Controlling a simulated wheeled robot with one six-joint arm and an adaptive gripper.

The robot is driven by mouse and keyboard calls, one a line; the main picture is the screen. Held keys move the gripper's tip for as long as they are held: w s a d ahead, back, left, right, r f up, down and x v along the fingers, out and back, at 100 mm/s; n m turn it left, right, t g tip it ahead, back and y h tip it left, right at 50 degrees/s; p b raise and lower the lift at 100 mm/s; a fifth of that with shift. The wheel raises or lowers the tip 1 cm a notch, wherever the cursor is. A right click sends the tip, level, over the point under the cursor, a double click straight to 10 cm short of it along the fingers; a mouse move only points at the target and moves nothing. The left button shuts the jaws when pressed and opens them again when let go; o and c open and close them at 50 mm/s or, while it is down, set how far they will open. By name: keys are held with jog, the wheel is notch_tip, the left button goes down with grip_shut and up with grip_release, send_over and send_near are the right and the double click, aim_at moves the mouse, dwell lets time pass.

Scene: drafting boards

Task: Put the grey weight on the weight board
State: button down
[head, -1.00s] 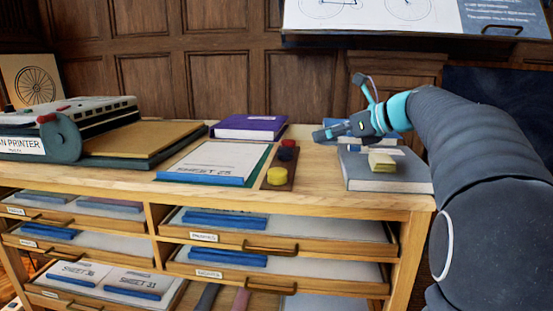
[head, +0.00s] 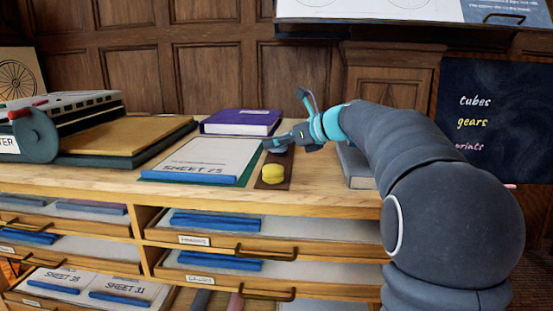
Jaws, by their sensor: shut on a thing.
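The weight board (head: 287,165) is a narrow brown strip on the cabinet top, right of the sheet. A yellow round weight (head: 273,174) sits on its front end. My gripper (head: 276,146) reaches in from the right over the back part of the board, shut on a small dark thing, taken as the grey weight. That thing is hard to make out between the fingers. The red and blue weights on the board are hidden behind my gripper. I cannot tell whether the held thing touches the board.
A white sheet with a blue bar (head: 196,160) lies left of the board, with a purple book (head: 241,122) behind it. A grey book (head: 354,165) is on the right, partly hidden by my arm.

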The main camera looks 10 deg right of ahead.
jog(key=shift+w+a+f, duration=0.2)
jog(key=shift+f+b, duration=0.7)
jog(key=shift+f, duration=1.2)
jog(key=shift+f, duration=0.1)
jog(key=shift+c, duration=2.3)
grip_release()
jog(key=shift+f, duration=0.1)
jog(key=shift+d+r, duration=0.1)
jog(key=shift+r, duration=0.15)
jog(key=p+v, duration=0.1)
jog(key=v, duration=0.9)
jog(key=shift+s, duration=0.1)
jog(key=shift+v, duration=0.85)
